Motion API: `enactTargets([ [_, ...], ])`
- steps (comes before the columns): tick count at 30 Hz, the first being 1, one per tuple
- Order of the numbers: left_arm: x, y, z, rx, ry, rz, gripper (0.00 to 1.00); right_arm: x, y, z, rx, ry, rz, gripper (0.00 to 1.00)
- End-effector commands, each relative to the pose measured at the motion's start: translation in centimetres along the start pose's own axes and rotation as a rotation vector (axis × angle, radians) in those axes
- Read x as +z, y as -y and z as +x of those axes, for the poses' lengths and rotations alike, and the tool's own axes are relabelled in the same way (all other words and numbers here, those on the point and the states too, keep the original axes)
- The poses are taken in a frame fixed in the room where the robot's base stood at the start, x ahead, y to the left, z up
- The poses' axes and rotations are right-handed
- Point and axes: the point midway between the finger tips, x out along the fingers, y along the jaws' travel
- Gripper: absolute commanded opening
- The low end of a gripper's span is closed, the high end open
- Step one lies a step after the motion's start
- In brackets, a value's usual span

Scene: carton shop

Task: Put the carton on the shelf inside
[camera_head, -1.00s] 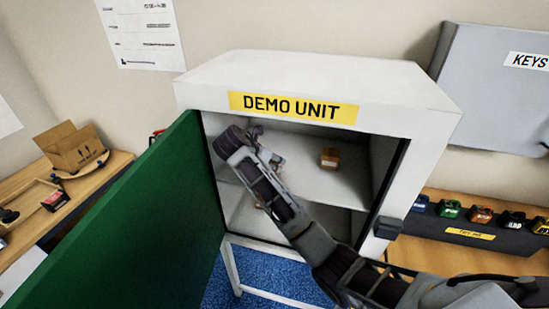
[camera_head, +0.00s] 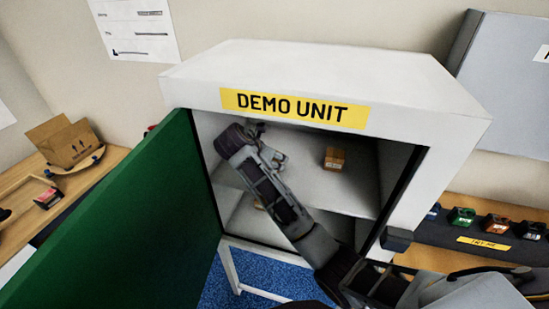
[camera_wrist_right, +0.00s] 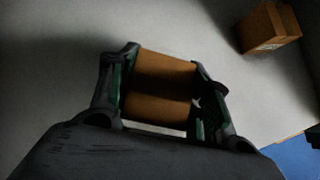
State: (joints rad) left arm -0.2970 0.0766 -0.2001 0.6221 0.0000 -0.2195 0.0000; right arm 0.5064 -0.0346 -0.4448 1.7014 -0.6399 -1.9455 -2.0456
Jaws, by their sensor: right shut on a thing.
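The white cabinet (camera_head: 460,115) marked DEMO UNIT is open in the head view, with its green door (camera_head: 130,225) swung out to the left. A small brown carton (camera_head: 335,158) sits on the shelf (camera_head: 305,180) inside; it also shows at the upper right of the right wrist view (camera_wrist_right: 268,30). My right gripper (camera_head: 272,158) reaches inside, left of that carton. In the right wrist view my right gripper (camera_wrist_right: 155,85) is shut on another brown carton (camera_wrist_right: 160,98), over a pale surface. The head view hides this held carton behind my arm. My left gripper is not in view.
The green door bounds the left side and the cabinet's frame the right. A wooden bench with an open cardboard box (camera_head: 68,145) stands at left. A dark rack of several coloured items (camera_head: 485,235) stands at right. Blue carpet (camera_head: 262,285) lies below.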

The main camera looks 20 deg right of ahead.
Motion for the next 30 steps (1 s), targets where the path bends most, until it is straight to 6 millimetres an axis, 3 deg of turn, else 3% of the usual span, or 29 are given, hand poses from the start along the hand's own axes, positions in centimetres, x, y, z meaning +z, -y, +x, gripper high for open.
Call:
enactTargets([
  [8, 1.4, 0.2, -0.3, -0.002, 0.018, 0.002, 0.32, -0.1, 0.0, 0.1, 0.0, 0.001, 0.0, 0.24],
  [9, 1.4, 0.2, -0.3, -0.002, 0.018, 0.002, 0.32, -0.1, 0.0, 0.1, 0.0, 0.001, 0.0, 0.5],
  [14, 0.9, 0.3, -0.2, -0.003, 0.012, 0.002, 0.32, -0.1, 0.0, 0.1, 0.0, 0.0, 0.0, 0.7],
  [30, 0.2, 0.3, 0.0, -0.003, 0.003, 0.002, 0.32, 0.1, -0.1, -0.2, 0.001, 0.0, 0.0, 0.7],
])
